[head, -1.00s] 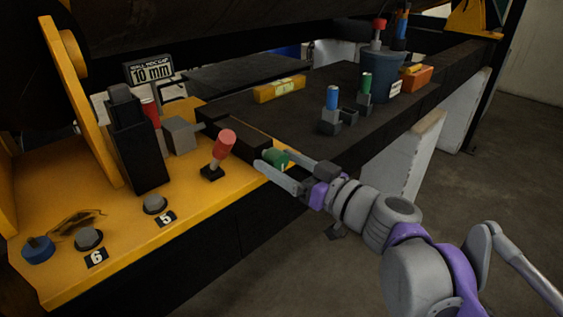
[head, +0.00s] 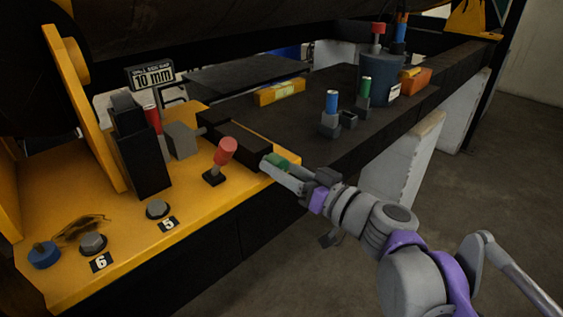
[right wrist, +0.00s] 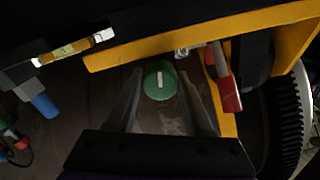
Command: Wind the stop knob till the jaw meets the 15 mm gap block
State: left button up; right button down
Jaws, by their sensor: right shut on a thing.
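The green stop knob (head: 276,160) is at the front edge of the yellow housing. It also shows in the right wrist view (right wrist: 160,80), its white mark pointing nearly straight up between the fingers. My right gripper (head: 284,170) is shut on this knob. A grey block (head: 182,140), perhaps the jaw, sits beside the black post (head: 140,150). A red-handled piece (head: 152,118) stands partly hidden behind the post. I cannot tell which block is the 15 mm one, or whether the jaw touches it. A sign (head: 152,78) reads 10 mm. My left gripper is out of view.
A red-topped lever (head: 224,152) stands close left of the knob. Blue-handled (head: 332,102) and green-handled (head: 365,90) pieces stand on the dark bench, near a bucket (head: 380,80) and a yellow level (head: 279,91). Buttons 5 (head: 158,208) and 6 (head: 93,243) are front left.

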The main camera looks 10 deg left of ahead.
jog(key=shift+m+p, duration=0.4)
jog(key=shift+m, duration=0.6)
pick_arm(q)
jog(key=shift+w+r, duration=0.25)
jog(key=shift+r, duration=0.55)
pick_arm(e)
jog(key=shift+c, duration=1.4)
grip_release()
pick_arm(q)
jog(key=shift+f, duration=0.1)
